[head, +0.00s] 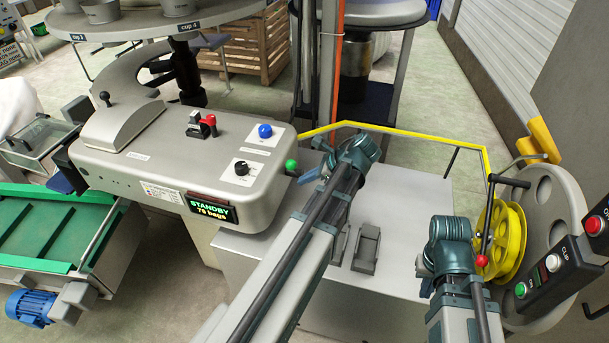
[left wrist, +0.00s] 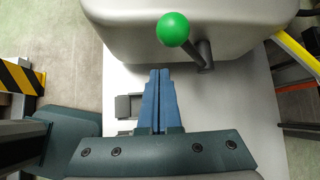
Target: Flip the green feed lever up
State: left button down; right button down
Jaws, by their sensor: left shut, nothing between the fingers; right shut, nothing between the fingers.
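The green feed lever, a round green knob (head: 291,165) on a short dark shaft, sticks out at the right end of the grey machine housing (head: 225,140). The knob (left wrist: 173,29) also shows in the left wrist view, just beyond my fingertips, with its shaft running down to the right. My left gripper (head: 304,179) is shut and empty beside the lever; its blue fingers (left wrist: 159,73) appear apart from the knob in the wrist view. My right gripper (head: 424,287) is shut, partly hidden by its own wrist, over the right side of the grey cabinet top, away from the lever.
The housing also carries a red-knobbed clamp (head: 209,120), a blue button (head: 265,131), a black dial (head: 241,168) and a display (head: 212,209) reading STANDBY. A yellow reel (head: 506,240) and a button box (head: 560,262) stand at right.

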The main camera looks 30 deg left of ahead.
pick_arm(q)
jog(key=w+d+r+p, duration=0.5)
jog(key=d+p, duration=0.1)
jog(key=shift+w+r, duration=0.15)
jog(key=shift+r, duration=0.1)
dwell(0.5)
jog(key=s+d+f+n+h, duration=0.3)
jog(key=s+d+n, duration=0.2)
jog(key=s+d, duration=0.4)
jog(key=s+d+f+n+h, duration=0.3)
jog(key=s+d+n, duration=0.3)
jog(key=s+d, duration=0.3)
jog(key=d+h, duration=0.1)
jog(key=d, duration=0.3)
jog(key=shift+d+t, duration=0.4)
jog(key=shift+a, duration=0.15)
